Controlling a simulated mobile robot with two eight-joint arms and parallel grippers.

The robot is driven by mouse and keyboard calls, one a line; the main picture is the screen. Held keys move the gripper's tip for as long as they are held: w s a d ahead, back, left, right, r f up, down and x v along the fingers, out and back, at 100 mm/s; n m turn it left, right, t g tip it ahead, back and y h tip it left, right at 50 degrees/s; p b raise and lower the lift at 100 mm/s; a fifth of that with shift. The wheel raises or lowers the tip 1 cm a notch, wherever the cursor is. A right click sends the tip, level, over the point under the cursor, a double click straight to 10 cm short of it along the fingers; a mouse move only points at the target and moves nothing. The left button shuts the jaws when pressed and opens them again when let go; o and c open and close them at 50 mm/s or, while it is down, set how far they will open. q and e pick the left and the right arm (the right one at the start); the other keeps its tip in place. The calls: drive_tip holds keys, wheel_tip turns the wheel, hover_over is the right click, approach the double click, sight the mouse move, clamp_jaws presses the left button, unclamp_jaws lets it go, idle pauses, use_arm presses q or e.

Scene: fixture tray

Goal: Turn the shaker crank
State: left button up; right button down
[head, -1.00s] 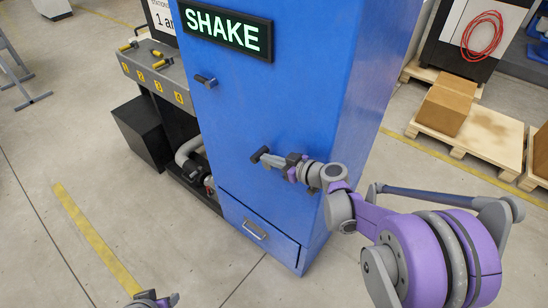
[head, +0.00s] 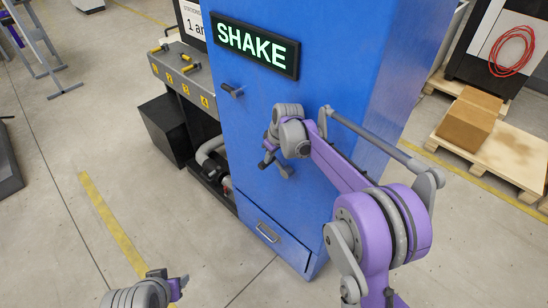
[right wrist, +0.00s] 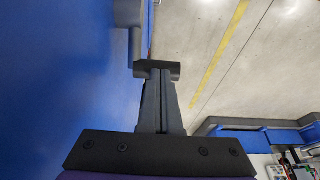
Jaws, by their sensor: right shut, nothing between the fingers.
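A drawer with a metal handle (head: 267,232) is low on the cabinet. A grey bench (head: 185,72) with yellow handles stands to its left, with a black box (head: 165,128) below. A cardboard box (head: 467,116) sits on a pallet at right. The front floor is clear.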

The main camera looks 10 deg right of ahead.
drive_tip(key=shift+w+a+f+g+h, duration=0.45)
drive_tip(key=shift+w+f+g+h, duration=0.15)
drive_tip(key=shift+g, duration=0.3)
drive_tip(key=shift+w+a+f, duration=0.2)
drive_tip(key=shift+w+f, duration=0.1)
drive_tip(key=shift+f, duration=0.1)
